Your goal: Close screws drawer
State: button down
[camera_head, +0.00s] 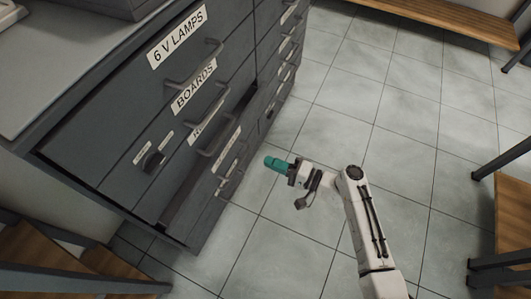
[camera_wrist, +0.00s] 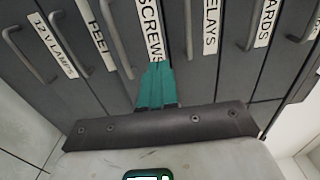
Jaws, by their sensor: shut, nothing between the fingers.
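The grey drawer cabinet (camera_head: 110,140) fills the left of the head view. One lower drawer (camera_head: 208,192) stands out a little, with a dark gap along its top; its label is too oblique to read there. In the wrist view the SCREWS label (camera_wrist: 149,30) is in the middle, with a bar handle (camera_wrist: 118,40) to its left. My gripper (camera_head: 275,163) has teal fingers, shut and empty, to the right of the drawer fronts in the head view. In the wrist view its fingertips (camera_wrist: 157,68) point at the SCREWS front and cover the label's end. I cannot tell whether they touch it.
Wooden benches stand at the lower left (camera_head: 110,262) and right (camera_head: 515,220). The tiled floor (camera_head: 390,110) between is clear.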

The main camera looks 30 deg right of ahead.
aim_at(227, 144)
jog(key=b+x, duration=0.1)
jog(key=x, duration=1.1)
jog(key=shift+w+a+f+b, duration=0.15)
jog(key=shift+w+a+b, duration=0.1)
jog(key=shift+w+b, duration=0.1)
jog(key=b+x, duration=0.2)
jog(key=x, duration=0.1)
jog(key=shift+w+a+f, duration=0.1)
jog(key=shift+w+a, duration=0.05)
jog(key=shift+w, duration=0.05)
jog(key=shift+w+a+b, duration=0.15)
jog(key=shift+w+b, duration=0.1)
jog(key=shift+b, duration=0.05)
jog(key=shift+w+r, duration=0.1)
jog(key=shift+r, duration=0.25)
